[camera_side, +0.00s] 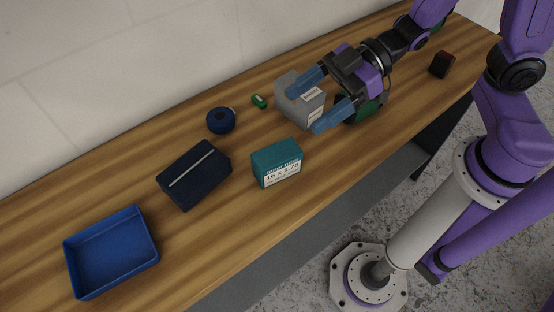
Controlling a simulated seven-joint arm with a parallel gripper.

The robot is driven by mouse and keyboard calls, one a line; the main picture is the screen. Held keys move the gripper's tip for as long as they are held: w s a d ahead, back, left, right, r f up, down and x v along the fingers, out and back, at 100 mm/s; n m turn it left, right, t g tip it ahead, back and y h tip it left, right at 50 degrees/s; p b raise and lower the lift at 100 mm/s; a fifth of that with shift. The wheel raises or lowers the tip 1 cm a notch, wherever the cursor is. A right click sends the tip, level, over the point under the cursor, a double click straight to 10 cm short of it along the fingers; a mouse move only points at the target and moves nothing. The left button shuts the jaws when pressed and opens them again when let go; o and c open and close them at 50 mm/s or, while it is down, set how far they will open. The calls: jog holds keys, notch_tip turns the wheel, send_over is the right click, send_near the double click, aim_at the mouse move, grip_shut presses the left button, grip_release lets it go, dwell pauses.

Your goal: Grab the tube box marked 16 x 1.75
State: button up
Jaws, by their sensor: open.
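The tube box marked 16 x 1.75 (275,158) is teal with a white label on its front. It stands on the wooden bench near the front edge, in the middle of the side view. My gripper (306,110) is open, with two blue fingers pointing left. It is above and to the right of the teal box, apart from it. A grey box (292,97) with a white label appears between or beneath the fingers. I cannot tell whether the fingers touch it. A dark green item (372,108) is partly hidden behind my gripper.
A dark navy box (186,184) with a pale stripe lies left of the teal box. Nearby are a blue round item (221,121) and a small green item (259,101). An empty blue tray (152,247) sits at the left. A dark brown block (441,65) stands far right.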

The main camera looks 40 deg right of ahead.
send_near(256, 173)
jog(key=shift+x, duration=2.5)
jog(key=shift+s, duration=0.1)
jog(key=c, duration=1.2)
